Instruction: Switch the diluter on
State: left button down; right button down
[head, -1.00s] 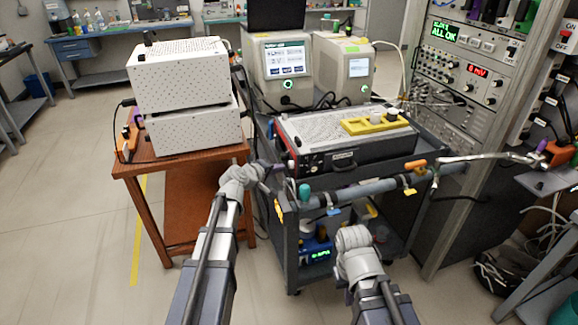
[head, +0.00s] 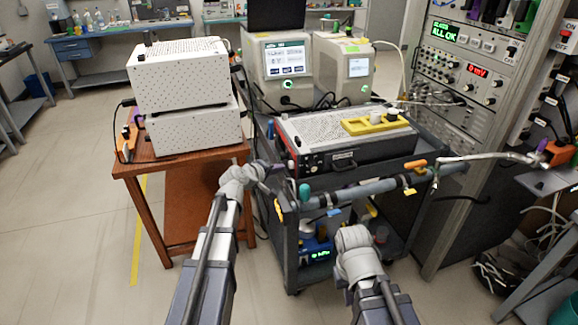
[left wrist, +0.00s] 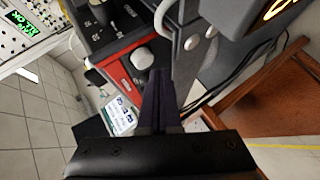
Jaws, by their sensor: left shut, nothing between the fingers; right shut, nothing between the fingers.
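A flat dark box with a white perforated top (head: 310,128) and a red-edged front panel sits on the cart; I cannot read a label that names the diluter. In the left wrist view its red panel (left wrist: 123,75) shows with a pale rounded knob (left wrist: 143,58). My left gripper (head: 277,168) is at the box's front left corner in the head view. Its dark fingers (left wrist: 160,88) are shut and empty, close to the knob; contact is unclear. My right wrist is low in front of the cart in the head view, and its fingers are hidden.
The cart's padded front rail (head: 370,190) runs below the box. A wooden table (head: 130,168) with two stacked white boxes (head: 180,75) stands to the left. Two instruments with screens (head: 287,62) stand behind. A tall rack (head: 455,100) is on the right.

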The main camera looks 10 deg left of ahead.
pick_arm(q)
jog(key=shift+d, duration=0.15)
dwell(0.5)
jog(key=shift+w+d, duration=0.2)
jog(key=shift+d, duration=0.05)
jog(key=shift+w+d, duration=0.45)
jog(key=shift+d, duration=0.3)
dwell(1.1)
jog(key=shift+s+a, duration=0.1)
jog(key=shift+a, duration=0.05)
jog(key=shift+s+a, duration=0.3)
jog(key=shift+a, duration=0.2)
jog(key=shift+s+a, duration=0.25)
jog(key=shift+a, duration=0.25)
jog(key=shift+s+a, duration=0.45)
jog(key=shift+a, duration=0.3)
jog(key=shift+s+a, duration=0.4)
jog(key=shift+a, duration=0.3)
jog(key=shift+s+a, duration=0.45)
jog(key=shift+a, duration=0.3)
